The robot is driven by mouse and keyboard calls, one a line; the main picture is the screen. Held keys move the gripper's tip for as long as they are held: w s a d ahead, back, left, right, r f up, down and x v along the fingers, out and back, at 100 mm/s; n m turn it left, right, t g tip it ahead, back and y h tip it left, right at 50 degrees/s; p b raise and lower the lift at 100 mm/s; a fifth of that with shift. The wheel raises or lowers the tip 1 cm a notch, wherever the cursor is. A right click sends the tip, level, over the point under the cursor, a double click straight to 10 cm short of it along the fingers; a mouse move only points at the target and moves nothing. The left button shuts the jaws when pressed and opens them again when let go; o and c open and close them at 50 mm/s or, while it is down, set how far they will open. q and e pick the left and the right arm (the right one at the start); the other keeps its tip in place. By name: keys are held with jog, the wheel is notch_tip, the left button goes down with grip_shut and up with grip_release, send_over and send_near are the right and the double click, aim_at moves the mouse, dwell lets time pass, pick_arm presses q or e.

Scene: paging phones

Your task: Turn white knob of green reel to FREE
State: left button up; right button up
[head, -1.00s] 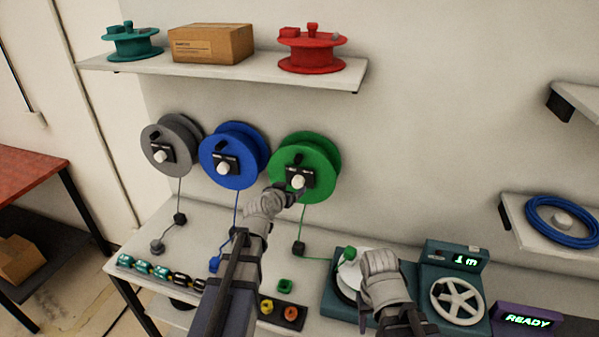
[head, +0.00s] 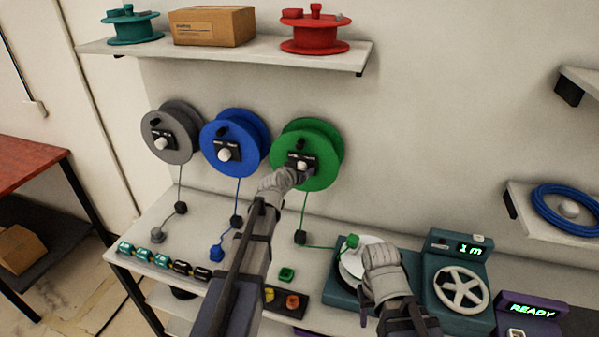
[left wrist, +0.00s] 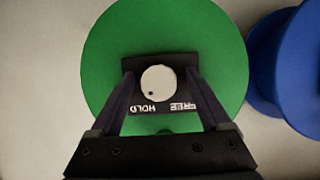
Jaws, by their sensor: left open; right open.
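The green reel (head: 311,140) hangs on the wall, right of the blue one, and fills much of the left wrist view (left wrist: 215,60). Its white knob (head: 302,167) sits on a dark plate. In the left wrist view the round knob (left wrist: 160,80) has a dark dot at its lower left, on the side of the word HOLD; FREE is at lower right. The lettering appears inverted. My left gripper (head: 299,177) is open, its fingers on either side of the knob, with gaps visible. My right gripper (head: 382,262) is by the teal machine with the white disc; its fingertips are unclear.
A blue reel (head: 232,140) and a grey reel (head: 168,134) hang to the left. The bench (head: 205,222) holds several small connectors, a teal machine with a white handwheel (head: 461,290) and a purple READY box (head: 531,311). A shelf (head: 230,55) hangs above.

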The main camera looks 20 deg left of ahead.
pick_arm(q)
jog(key=shift+s, duration=0.1)
grip_shut()
dwell(0.5)
jog(key=n+h+b, duration=0.1)
jog(key=n+h, duration=0.1)
jog(key=shift+f+n, duration=0.15)
jog(key=shift+n, duration=0.25)
jog(key=n+h+b, duration=0.1)
jog(key=n+b, duration=0.1)
jog(key=shift+a+f+n+t+h, duration=0.1)
jog(key=shift+n+t+h, duration=0.2)
jog(key=n+t+h+b, duration=0.1)
jog(key=n+h+b, duration=0.1)
jog(key=n+b, duration=0.1)
jog(key=shift+f+n, duration=0.1)
jog(key=shift+n, duration=0.5)
jog(key=shift+n+t+h+b, duration=0.5)
jog(key=shift+n+t+b, duration=0.2)
jog(key=shift+n+b, duration=1.15)
jog(key=shift+r+n, duration=0.2)
jog(key=shift+n, duration=0.05)
